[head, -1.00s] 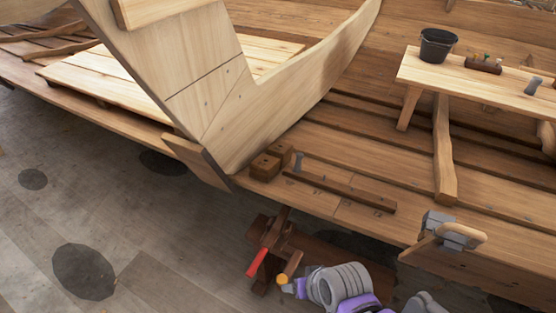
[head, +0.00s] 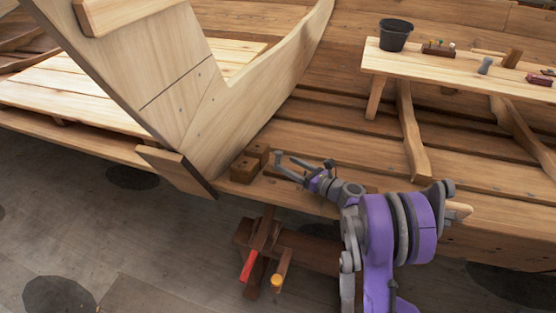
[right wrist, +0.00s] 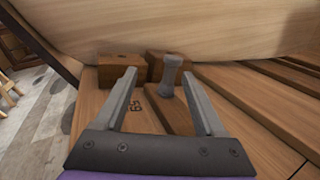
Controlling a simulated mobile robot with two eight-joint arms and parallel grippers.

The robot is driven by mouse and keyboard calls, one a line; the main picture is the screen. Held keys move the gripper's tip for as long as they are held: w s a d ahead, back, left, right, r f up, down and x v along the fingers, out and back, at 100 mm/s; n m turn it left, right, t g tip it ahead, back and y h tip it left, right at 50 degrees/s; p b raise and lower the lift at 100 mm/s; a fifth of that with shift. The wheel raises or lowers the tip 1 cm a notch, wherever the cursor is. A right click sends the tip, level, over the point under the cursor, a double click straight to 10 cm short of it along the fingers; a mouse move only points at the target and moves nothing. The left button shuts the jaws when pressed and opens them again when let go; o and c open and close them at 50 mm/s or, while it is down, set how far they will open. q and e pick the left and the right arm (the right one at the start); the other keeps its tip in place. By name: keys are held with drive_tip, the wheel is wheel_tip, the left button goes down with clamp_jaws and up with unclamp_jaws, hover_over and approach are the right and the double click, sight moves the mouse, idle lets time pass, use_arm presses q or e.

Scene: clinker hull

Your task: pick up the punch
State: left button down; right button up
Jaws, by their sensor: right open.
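A small grey metal punch (head: 278,158) with a flared head stands upright on the plank beside two wooden blocks. It shows clearly in the right wrist view (right wrist: 170,74). My right gripper (head: 286,165) is open and empty, low over the hull edge, with its fingers pointing at the punch. In the right wrist view its fingers (right wrist: 160,73) frame the punch, which appears nearer the right finger. I cannot tell whether the punch is between the tips or just beyond them. My left gripper is not in view.
Two wooden blocks (head: 248,166) sit just behind the punch, against the pale upright hull timber (head: 215,130). A bench (head: 430,66) at the back right bears a black bucket (head: 395,35), a similar grey piece (head: 485,66) and small tools. Red- and yellow-ended clamps (head: 262,265) are below.

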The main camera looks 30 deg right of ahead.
drive_tip(key=shift+d+f+m, duration=0.1)
drive_tip(key=shift+d+m, duration=0.4)
drive_tip(key=shift+d, duration=0.35)
drive_tip(key=shift+w+d+t, duration=0.2)
drive_tip(key=shift+t, duration=0.2)
drive_tip(key=x, duration=1)
drive_tip(key=shift+w+a+f+b, duration=0.1)
drive_tip(key=shift+w+b, duration=0.2)
drive_tip(key=shift+c, duration=0.2)
clamp_jaws()
